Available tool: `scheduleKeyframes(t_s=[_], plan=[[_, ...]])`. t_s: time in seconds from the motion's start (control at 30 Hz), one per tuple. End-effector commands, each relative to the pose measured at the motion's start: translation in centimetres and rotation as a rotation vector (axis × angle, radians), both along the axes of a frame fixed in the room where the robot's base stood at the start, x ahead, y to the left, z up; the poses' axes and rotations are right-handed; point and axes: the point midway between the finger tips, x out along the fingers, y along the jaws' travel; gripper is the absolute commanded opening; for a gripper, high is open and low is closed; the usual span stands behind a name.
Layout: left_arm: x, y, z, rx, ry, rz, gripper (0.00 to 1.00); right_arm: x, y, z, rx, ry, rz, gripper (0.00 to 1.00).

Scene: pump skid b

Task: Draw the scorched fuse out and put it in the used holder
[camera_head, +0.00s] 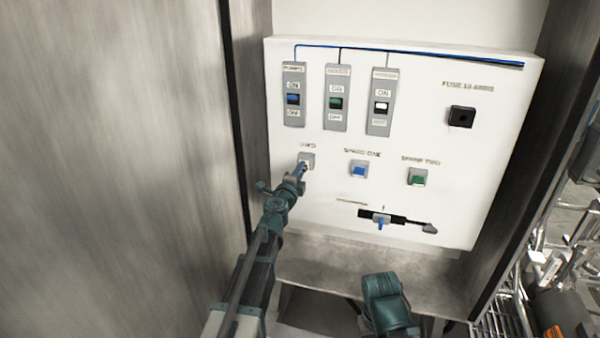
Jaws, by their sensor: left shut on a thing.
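The fuse socket (462,117), a black block under the "FUSE 10 AMPS" label, is at the panel's upper right; no fuse can be made out in it. The used holder (308,158) is a small grey block under the "USED" label at the left. My left gripper (299,171) is right at the used holder, shut on the scorched fuse. The fuse is mostly hidden by the gripper, and I cannot tell how far it sits in the holder. Spare one (359,170) holds a blue piece and spare two (417,177) a green one.
Three grey switches (336,98) stand in a row above the holders on the white panel (425,130). A slotted lever with a blue handle (381,221) is below. A grey wall (120,170) closes off the left, and a ledge (350,262) runs beneath.

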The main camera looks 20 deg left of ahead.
Motion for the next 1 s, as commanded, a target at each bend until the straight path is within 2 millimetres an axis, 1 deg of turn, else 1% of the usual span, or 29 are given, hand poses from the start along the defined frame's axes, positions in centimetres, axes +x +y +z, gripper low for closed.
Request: scheduleKeyframes(t_s=[0.3,0.33,0.5,0.83,1.0], plan=[[0.8,0.0,0.0,0.0,0.0,0.0,0.0,0.0,0.0,0.0,0.0,0.0,0.0,0.5],[0.7,0.0,0.0,0.0,0.0,0.0,0.25,0.0,0.0,0.0,0.0,0.0,0.0,0.5],[0.7,0.0,0.0,0.0,0.0,0.0,0.55,0.0,0.0,0.0,0.0,0.0,0.0,0.5],[0.6,0.0,0.0,0.0,0.0,0.0,0.55,0.0,0.0,0.0,0.0,0.0,0.0,0.5],[-0.4,0.0,0.0,0.0,0.0,0.0,0.55,0.0,0.0,0.0,0.0,0.0,0.0,0.5]])
